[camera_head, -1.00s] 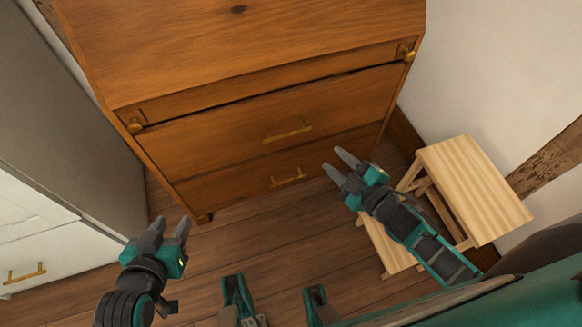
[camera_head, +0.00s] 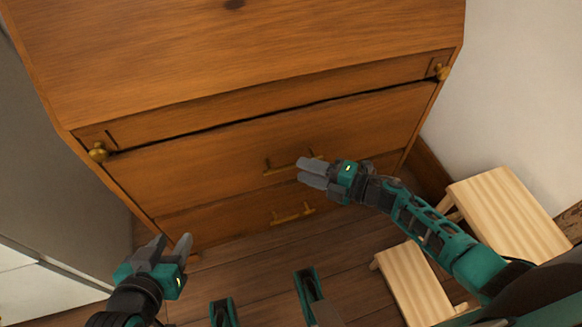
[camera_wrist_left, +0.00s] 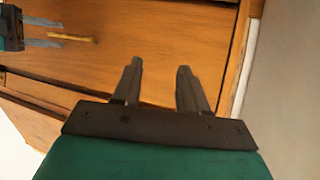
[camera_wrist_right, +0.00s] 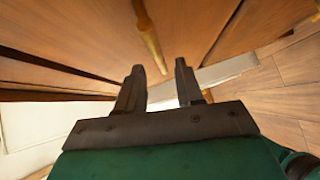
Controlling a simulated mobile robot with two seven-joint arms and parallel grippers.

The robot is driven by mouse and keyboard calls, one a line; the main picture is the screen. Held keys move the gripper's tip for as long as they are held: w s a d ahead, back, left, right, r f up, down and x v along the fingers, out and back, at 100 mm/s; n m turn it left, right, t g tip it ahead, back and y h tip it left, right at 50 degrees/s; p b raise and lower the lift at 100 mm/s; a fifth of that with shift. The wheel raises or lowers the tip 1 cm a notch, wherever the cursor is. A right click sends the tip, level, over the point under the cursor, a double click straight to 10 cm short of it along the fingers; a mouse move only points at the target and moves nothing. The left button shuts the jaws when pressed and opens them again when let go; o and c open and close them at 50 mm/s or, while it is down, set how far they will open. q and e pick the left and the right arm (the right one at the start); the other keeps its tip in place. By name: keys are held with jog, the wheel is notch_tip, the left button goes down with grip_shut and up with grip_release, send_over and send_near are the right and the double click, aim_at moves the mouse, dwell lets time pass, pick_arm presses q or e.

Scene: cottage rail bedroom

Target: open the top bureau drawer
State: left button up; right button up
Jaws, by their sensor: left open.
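The wooden bureau (camera_head: 250,60) fills the upper middle of the head view. Its top drawer (camera_head: 200,165) is shut, with a brass bar handle (camera_head: 282,168) at its middle. My right gripper (camera_head: 305,172) is in front of that handle and hides part of it. In the right wrist view its fingers are apart, and the handle (camera_wrist_right: 148,35) runs down toward the gap between the fingertips; I cannot tell whether they touch. My left gripper (camera_head: 172,241) is open and empty, low at the bureau's left side. The left wrist view shows its spread fingers (camera_wrist_left: 158,65) before the wood.
A lower drawer with its own brass handle (camera_head: 293,214) is below. Brass knobs (camera_head: 98,152) (camera_head: 442,73) flank the rail above. A pale wooden step stool (camera_head: 500,215) stands at right, near my right arm. A grey-white cabinet (camera_head: 50,190) is at left.

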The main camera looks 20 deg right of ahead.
aim_at(291, 165)
jog(key=x, duration=0.5)
jog(key=shift+b, duration=0.4)
jog(key=shift+d, duration=0.1)
grip_shut()
